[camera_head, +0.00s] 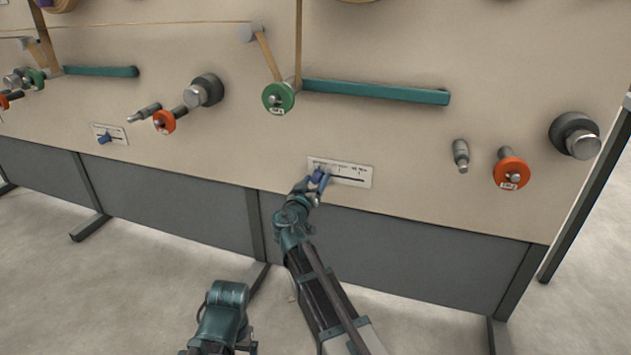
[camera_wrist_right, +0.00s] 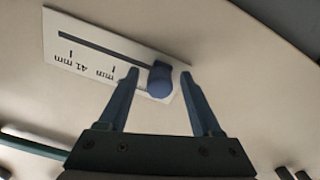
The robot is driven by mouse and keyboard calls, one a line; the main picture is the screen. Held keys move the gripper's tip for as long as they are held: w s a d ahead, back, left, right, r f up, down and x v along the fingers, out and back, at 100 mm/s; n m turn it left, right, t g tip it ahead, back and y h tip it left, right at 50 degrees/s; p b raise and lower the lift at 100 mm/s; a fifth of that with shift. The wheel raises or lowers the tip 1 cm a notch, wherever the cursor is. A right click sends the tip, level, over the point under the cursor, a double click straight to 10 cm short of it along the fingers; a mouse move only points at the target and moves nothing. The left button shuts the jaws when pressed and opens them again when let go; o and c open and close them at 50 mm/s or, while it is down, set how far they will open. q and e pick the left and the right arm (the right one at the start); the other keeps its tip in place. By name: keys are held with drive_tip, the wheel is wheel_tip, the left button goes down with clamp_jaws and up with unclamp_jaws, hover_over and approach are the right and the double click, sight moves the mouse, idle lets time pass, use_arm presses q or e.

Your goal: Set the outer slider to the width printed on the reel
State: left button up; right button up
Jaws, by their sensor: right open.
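A slider plate (camera_head: 354,176) with a dark slot and printed marks sits low on the beige panel. Its blue knob (camera_head: 317,175) is at the slot's left end. In the right wrist view, the plate (camera_wrist_right: 85,50) appears upside down and one mark reads 41 mm; the knob (camera_wrist_right: 160,80) is at its right end. My right gripper (camera_head: 322,181) is open, its fingers on either side of the knob; I cannot tell if they touch it. A second slider plate with a blue knob (camera_head: 104,138) is farther left. Reels are cut off at the top edge, with no width legible. My left gripper is out of view.
Above the slider are a green roller (camera_head: 278,97) and a long teal bar (camera_head: 376,92). An orange roller (camera_head: 511,172), a metal peg (camera_head: 460,154) and a dark knob (camera_head: 575,135) stick out to the right. The panel around the slider is clear.

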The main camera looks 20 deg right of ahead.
clamp_jaws()
idle(0.4)
idle(1.1)
